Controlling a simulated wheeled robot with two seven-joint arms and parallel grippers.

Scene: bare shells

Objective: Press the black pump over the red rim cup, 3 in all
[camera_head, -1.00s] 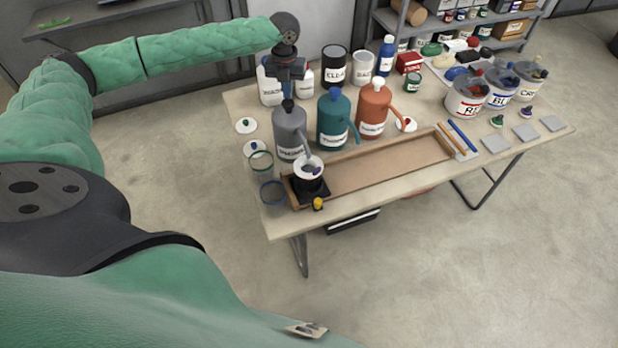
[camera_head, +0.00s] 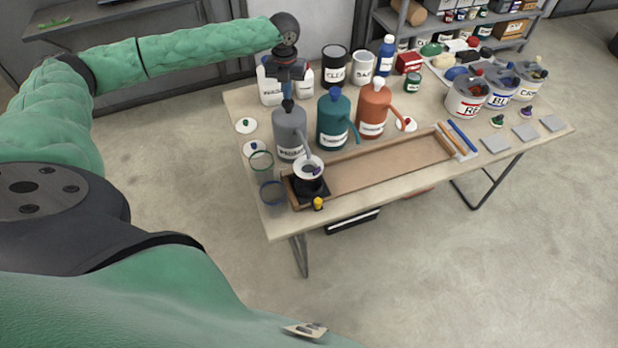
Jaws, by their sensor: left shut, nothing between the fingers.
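The grey bottle (camera_head: 289,128) stands at the left of the row of pump bottles, and its black pump (camera_head: 288,105) is on top. My left gripper (camera_head: 287,96) points down at the black pump, shut and empty. It looks to be at or just above the pump head; contact is not clear. The grey spout reaches forward over a white round dish or funnel (camera_head: 308,163) on a black stand (camera_head: 311,190). I cannot make out a red rim cup there. My right gripper is not in view.
The teal bottle (camera_head: 333,125) and orange bottle (camera_head: 374,108) stand just right of the grey one. Clear cups with a green rim (camera_head: 261,160) and a blue rim (camera_head: 273,194) stand at the left edge. A long wooden tray (camera_head: 390,170) runs along the front, mostly bare.

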